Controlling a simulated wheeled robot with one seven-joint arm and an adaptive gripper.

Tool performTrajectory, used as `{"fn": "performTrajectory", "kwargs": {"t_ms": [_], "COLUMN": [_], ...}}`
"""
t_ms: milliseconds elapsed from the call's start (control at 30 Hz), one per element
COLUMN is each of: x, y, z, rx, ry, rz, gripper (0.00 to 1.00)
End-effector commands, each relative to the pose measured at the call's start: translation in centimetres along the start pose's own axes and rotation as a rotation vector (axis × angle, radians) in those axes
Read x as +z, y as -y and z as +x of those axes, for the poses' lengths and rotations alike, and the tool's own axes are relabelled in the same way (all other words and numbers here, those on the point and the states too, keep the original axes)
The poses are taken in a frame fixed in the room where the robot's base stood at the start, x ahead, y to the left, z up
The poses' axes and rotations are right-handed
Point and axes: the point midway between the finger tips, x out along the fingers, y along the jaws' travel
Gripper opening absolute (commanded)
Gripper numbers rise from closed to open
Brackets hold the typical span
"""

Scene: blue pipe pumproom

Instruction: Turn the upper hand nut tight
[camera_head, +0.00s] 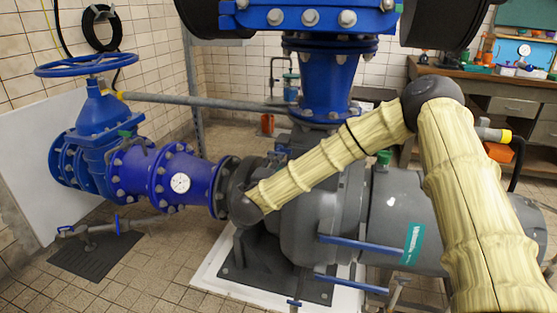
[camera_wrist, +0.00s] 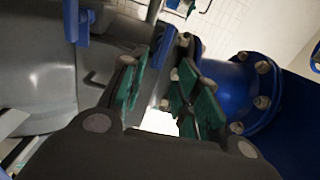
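No part is clearly recognisable as the upper hand nut. Two blue bars, an upper one (camera_head: 361,243) and a lower one (camera_head: 351,284), lie nearly level in front of the grey pump in the head view; I cannot tell whether either belongs to it. My gripper (camera_wrist: 162,98) shows in the wrist view with two green-faced fingers spread apart and nothing clearly held between them. A blue part (camera_wrist: 163,50) stands beyond the fingertips, and contact cannot be told. In the head view my arm's dark end covers the pipe joint, and the fingers are hidden.
The grey pump (camera_head: 395,212) and blue pipe (camera_head: 166,177) with flanges crowd the arm. A blue handwheel (camera_head: 86,65) is at the left and a blue vertical pipe (camera_head: 326,82) above. A workbench (camera_head: 505,85) is at the back right. Tiled floor (camera_head: 150,255) is open at the front left.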

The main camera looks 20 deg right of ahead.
Motion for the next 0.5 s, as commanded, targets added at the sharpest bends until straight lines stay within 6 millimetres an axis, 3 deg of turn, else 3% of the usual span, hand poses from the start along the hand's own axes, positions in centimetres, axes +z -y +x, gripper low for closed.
{"fn": "performTrajectory", "kwargs": {"t_ms": [200, 500], "x": [0.0, -0.1], "y": [-0.1, -0.1], "z": [-3.2, -4.5], "rx": [0.001, 0.0], "ry": [0.001, -0.001], "rz": [0.0, 0.0], "gripper": [0.32, 0.32]}}
